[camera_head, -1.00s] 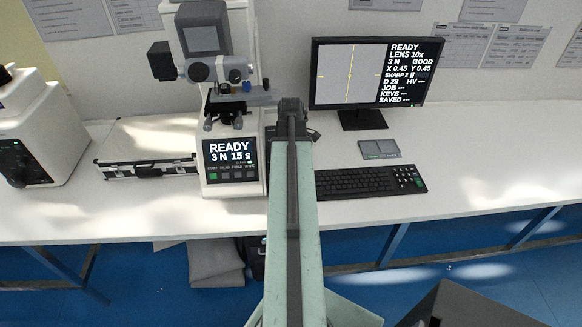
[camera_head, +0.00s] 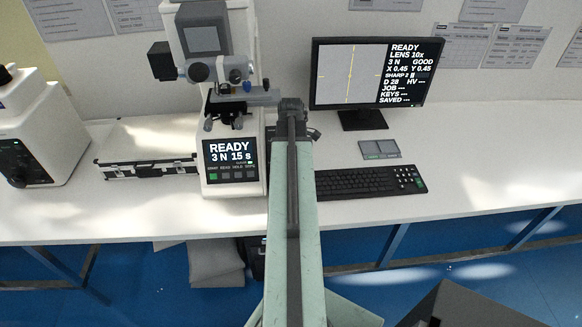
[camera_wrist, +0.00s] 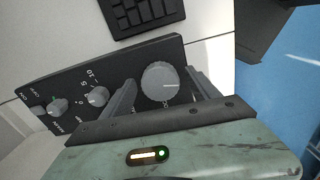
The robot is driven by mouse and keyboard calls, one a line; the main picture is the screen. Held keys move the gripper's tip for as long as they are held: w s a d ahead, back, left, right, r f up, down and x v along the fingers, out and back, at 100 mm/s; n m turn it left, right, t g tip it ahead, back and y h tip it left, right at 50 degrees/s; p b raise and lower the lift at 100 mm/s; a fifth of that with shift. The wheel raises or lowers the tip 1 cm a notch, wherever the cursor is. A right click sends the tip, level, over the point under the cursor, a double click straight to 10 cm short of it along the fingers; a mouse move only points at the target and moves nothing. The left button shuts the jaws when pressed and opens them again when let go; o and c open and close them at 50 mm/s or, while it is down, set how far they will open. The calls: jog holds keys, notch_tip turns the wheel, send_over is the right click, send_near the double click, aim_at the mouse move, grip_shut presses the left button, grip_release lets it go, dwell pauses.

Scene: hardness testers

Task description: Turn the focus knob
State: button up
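The large round grey knob (camera_wrist: 160,82) is on a black control panel (camera_wrist: 70,78) in the wrist view. Its label is partly hidden; letters like "OC" show beside it, so it looks like the focus knob. My gripper (camera_wrist: 160,76) is open, with one finger on each side of the knob and a small gap seeming to show at each side. In the head view the wrist end of my arm hides my fingers and most of the panel. The hardness tester (camera_head: 255,150) stands left of my arm, its screen reading READY, 3 N, 15 s.
A smaller knob (camera_wrist: 97,97) and a green-marked control (camera_wrist: 58,107) share the panel. A keyboard (camera_head: 365,181), a small grey pad (camera_head: 380,149) and a monitor (camera_head: 375,75) showing "SHARP 2" are to the right. A case (camera_head: 150,150) lies left. The right bench is clear.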

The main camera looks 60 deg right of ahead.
jog(key=shift+r, duration=0.15)
notch_tip(320, 180, up, 8)
jog(key=p, duration=0.8)
jog(key=shift+f, duration=0.25)
dwell(0.3)
